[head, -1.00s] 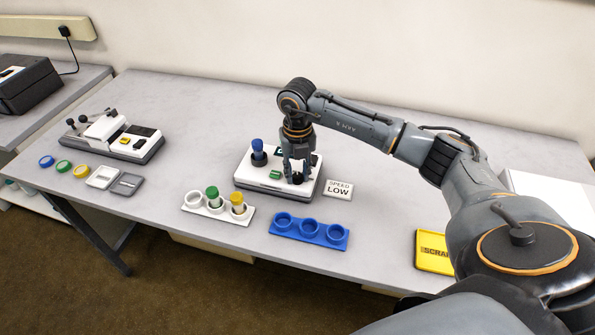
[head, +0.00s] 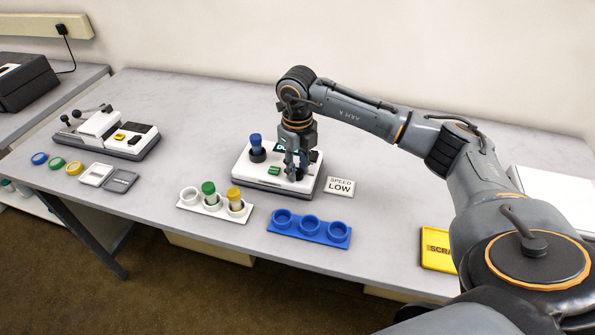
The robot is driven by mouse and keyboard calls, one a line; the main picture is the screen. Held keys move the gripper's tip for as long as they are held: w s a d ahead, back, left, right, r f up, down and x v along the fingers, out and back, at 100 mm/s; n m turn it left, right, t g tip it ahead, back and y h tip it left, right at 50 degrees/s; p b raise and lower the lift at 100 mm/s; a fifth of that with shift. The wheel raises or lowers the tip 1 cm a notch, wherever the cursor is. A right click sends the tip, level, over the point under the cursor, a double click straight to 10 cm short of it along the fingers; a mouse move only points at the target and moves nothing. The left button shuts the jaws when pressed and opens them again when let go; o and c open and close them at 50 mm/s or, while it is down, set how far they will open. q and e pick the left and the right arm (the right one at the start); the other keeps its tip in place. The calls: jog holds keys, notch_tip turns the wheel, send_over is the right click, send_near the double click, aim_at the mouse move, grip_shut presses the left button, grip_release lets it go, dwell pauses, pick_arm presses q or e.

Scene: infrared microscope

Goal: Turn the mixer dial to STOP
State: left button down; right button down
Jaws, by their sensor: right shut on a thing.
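The mixer (head: 262,183) is a white box with a dark base, standing in the middle of the table. A blue-capped vial (head: 256,146) stands upright in its black holder at the left. A green button (head: 274,170) is on its front, and a dark display with green characters is partly hidden behind my gripper. My right gripper (head: 294,172) points straight down over the mixer's right side and is shut on the black dial (head: 293,176). The fingers cover most of the dial, so its pointer cannot be read. My left gripper is not in view.
A "SPEED LOW" card (head: 340,186) lies right of the mixer. In front are a white rack (head: 216,208) with green- and yellow-capped vials and an empty blue rack (head: 309,230). A yellow scrap tray (head: 436,250) lies at right, another instrument (head: 110,136) at left.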

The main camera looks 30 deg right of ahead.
aim_at(298, 171)
jog(key=shift+n+b, duration=0.4)
jog(key=shift+n, duration=0.4)
jog(key=c, duration=1.1)
grip_release()
jog(key=shift+o, duration=0.2)
notch_tip(298, 171, up, 12)
jog(key=shift+f, duration=0.1)
